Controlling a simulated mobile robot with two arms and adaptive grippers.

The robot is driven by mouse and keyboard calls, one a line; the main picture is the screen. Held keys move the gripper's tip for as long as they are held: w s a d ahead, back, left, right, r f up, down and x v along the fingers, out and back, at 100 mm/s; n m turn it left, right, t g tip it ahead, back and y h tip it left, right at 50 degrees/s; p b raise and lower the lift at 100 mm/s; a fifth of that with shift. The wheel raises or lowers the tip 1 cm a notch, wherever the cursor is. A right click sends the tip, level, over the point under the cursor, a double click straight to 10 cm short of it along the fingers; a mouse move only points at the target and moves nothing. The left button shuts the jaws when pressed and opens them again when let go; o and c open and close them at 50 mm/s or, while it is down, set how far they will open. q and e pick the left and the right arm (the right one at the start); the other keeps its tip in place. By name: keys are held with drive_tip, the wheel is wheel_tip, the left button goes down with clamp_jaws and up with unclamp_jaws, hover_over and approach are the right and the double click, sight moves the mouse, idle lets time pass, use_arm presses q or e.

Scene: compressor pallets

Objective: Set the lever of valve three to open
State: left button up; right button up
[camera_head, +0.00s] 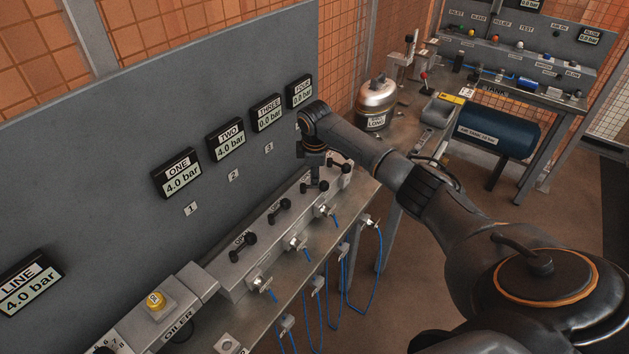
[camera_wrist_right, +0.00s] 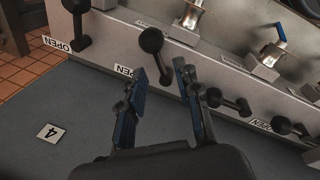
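The valve block (camera_head: 262,236) carries a row of black levers. The other two levers (camera_wrist_right: 232,103) lie crosswise. My right gripper (camera_head: 315,183) points down over the third valve and hides much of it in the head view. Contact cannot be told. Display three (camera_head: 267,114) reads 0.0 bar. My left gripper is not in view.
Displays one (camera_head: 177,176) and two (camera_head: 227,141) read 4.0 bar; display four (camera_head: 300,92) reads 0.0 bar. A grey panel (camera_head: 110,150) stands behind the block. Blue hoses (camera_head: 379,270) hang in front. A silver pot (camera_head: 377,100) and blue tank (camera_head: 497,132) stand beyond.

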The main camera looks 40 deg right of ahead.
wheel_tip(320, 180, up, 8)
drive_tip(key=s, duration=0.1)
drive_tip(key=shift+a+r, duration=0.15)
drive_tip(key=shift+a, duration=0.25)
drive_tip(key=shift+s, duration=0.1)
